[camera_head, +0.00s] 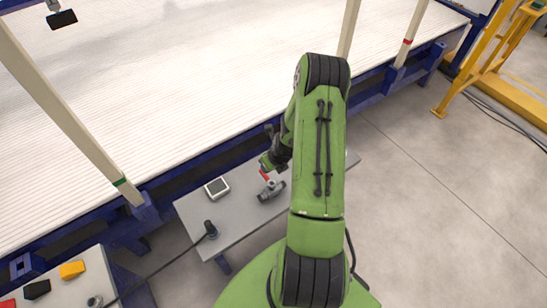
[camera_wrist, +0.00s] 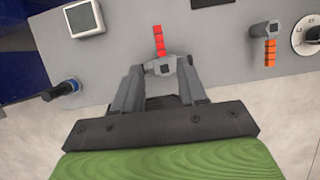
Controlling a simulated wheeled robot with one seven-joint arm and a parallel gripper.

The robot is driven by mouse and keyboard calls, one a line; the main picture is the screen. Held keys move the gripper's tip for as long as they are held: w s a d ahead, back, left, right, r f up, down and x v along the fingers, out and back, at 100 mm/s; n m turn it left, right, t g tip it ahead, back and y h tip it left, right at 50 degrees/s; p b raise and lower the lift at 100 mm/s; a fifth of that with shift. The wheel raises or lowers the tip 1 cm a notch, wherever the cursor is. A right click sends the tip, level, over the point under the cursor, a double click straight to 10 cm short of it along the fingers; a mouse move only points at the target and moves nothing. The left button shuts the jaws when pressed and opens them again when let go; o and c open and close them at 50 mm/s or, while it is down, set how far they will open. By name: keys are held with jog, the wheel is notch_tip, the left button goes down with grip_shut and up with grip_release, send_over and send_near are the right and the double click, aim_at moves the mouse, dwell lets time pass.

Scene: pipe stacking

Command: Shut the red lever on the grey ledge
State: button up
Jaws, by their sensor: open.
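The red lever (camera_wrist: 158,40) sits on a grey valve on the grey ledge (camera_wrist: 120,68). In the wrist view it points up, away from my gripper, from the valve's hub (camera_wrist: 161,66). In the head view the lever (camera_head: 265,174) shows as a small red piece above the grey valve body (camera_head: 271,191). My gripper (camera_wrist: 160,72) is open, with one finger on each side of the hub in the wrist view. I cannot tell whether the fingers touch it. The lower valve body is hidden behind the gripper. My gripper is partly hidden by my arm in the head view.
An orange lever (camera_wrist: 270,50) and a round dial (camera_wrist: 309,35) are to the right. A small screen box (camera_head: 217,187) and a black-and-blue plug (camera_head: 210,228) with a cable are to the left. A large white ribbed table (camera_head: 180,80) stands behind the ledge (camera_head: 240,218).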

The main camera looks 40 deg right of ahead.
jog(key=v, duration=0.5)
jog(key=shift+p, duration=0.4)
jog(key=shift+w, duration=0.1)
